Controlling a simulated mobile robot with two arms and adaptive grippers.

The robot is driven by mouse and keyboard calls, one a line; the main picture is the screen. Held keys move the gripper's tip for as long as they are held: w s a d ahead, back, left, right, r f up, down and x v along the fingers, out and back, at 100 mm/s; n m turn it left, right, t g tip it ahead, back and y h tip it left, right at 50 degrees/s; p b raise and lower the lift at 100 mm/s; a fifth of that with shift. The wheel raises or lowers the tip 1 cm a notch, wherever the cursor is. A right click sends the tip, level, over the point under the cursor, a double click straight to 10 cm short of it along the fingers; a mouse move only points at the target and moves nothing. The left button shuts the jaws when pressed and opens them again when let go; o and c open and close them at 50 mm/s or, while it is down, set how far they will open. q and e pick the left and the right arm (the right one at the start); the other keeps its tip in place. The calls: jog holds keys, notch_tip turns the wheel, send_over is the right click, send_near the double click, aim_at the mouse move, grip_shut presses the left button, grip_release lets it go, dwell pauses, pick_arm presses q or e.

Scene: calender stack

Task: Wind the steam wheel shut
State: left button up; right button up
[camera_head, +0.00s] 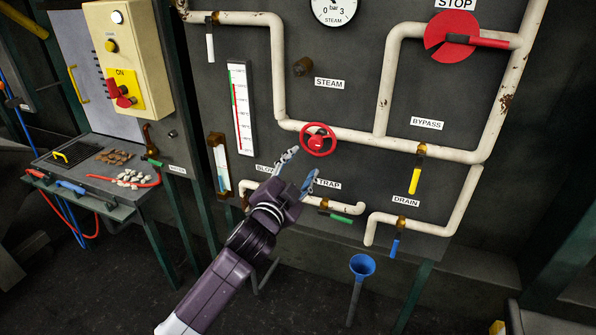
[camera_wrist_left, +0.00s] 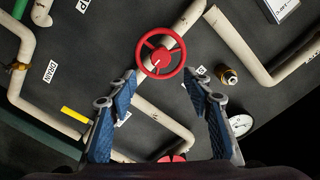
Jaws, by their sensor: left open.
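The steam wheel (camera_head: 318,139) is a small red handwheel on the white pipe below the STEAM label (camera_head: 330,83). In the left wrist view the wheel (camera_wrist_left: 160,52) shows whole, ahead of the fingertips and roughly centred between them. My left gripper (camera_head: 300,170) is open and empty, just below and left of the wheel in the head view. Its two blue-padded fingers (camera_wrist_left: 160,92) are spread wide, and the wheel looks clear of them. My right gripper is in neither view.
White pipes (camera_head: 350,131) run across the dark panel. A yellow-handled bypass valve (camera_head: 415,180), a blue-handled drain valve (camera_head: 395,245) and a green-handled trap valve (camera_head: 340,218) sit low. A blue funnel (camera_head: 362,266) stands below. A red STOP disc (camera_head: 448,38) is upper right.

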pick_arm(q)
jog(key=shift+v, duration=1.1)
jog(key=s+a+f+n+g+y, duration=0.1)
jog(key=s+a+f+g, duration=0.15)
jog(key=f, duration=0.95)
jog(key=s+a+f+n+g+y, duration=0.1)
jog(key=s+a+f+n+g, duration=0.2)
jog(key=f, duration=1)
jog(key=s+a+f+g+y, duration=0.15)
jog(key=a+f, duration=0.25)
jog(key=f, duration=0.8)
jog(key=s+a+f+n+g+y, duration=0.1)
jog(key=s+a+f+g, duration=0.1)
jog(key=s+f, duration=0.7)
jog(key=s+a+f+n+g, duration=0.1)
jog(key=s+a+f+n, duration=0.15)
jog(key=s+f, duration=0.6)
jog(key=s+a+f+n+g, duration=0.1)
jog(key=s+f, duration=0.4)
jog(key=s, duration=0.7)
jog(key=s+a+f+n+g, duration=0.1)
jog(key=s+a+f+g, duration=0.2)
jog(key=s, duration=0.9)
jog(key=s+a+f+n+g+y, duration=0.1)
jog(key=s+a+f+g, duration=0.1)
jog(key=s+f, duration=0.5)
jog(key=s, duration=0.6)
jog(key=shift+f, duration=0.25)
